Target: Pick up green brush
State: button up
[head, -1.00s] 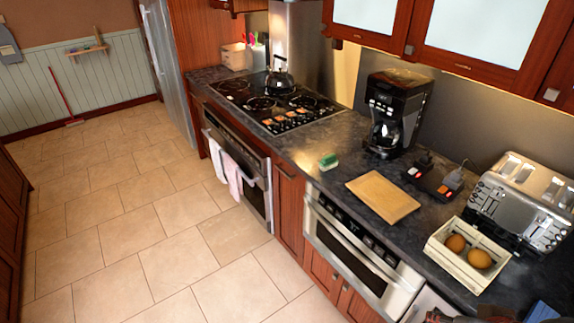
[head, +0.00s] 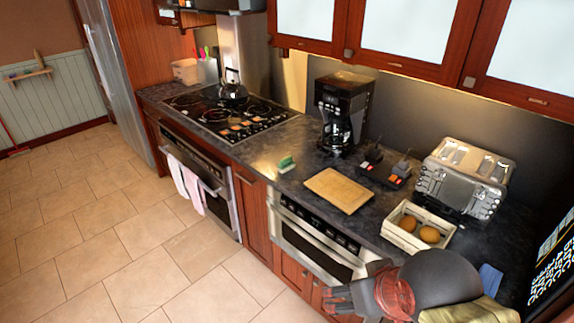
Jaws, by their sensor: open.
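The green brush (head: 286,163) is a small green block with a pale part, lying on the dark countertop between the stove and the cutting board. My gripper (head: 337,299) is at the bottom right of the head view, in front of the drawer microwave and low beside the counter's front edge. Its dark fingers point left, and it is open with nothing seen between them. It is well apart from the brush, nearer to me and to the right. My wrist and arm hide part of the counter front.
A wooden cutting board (head: 339,190) lies right of the brush, with a coffee maker (head: 341,112) behind. A crate of brown round items (head: 404,238), a toaster (head: 464,180) and a blue item (head: 490,279) stand further right. The stove (head: 228,112) is left. The tiled floor (head: 150,240) is open.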

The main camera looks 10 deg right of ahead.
aim_at(286, 164)
jog(key=z, duration=0.4)
jog(key=i+j+z, duration=0.5)
jog(key=i+j, duration=0.15)
jog(key=j, duration=0.2)
jog(key=i+j+z, duration=0.25)
jog(key=j, duration=0.25)
jog(key=i+j, duration=0.2)
jog(key=j, duration=0.2)
jog(key=i+j, duration=0.15)
jog(key=j, duration=0.25)
jog(key=i+j, duration=0.2)
jog(key=j, duration=0.2)
jog(key=i+j, duration=0.2)
jog(key=j, duration=0.2)
jog(key=l+z, duration=0.05)
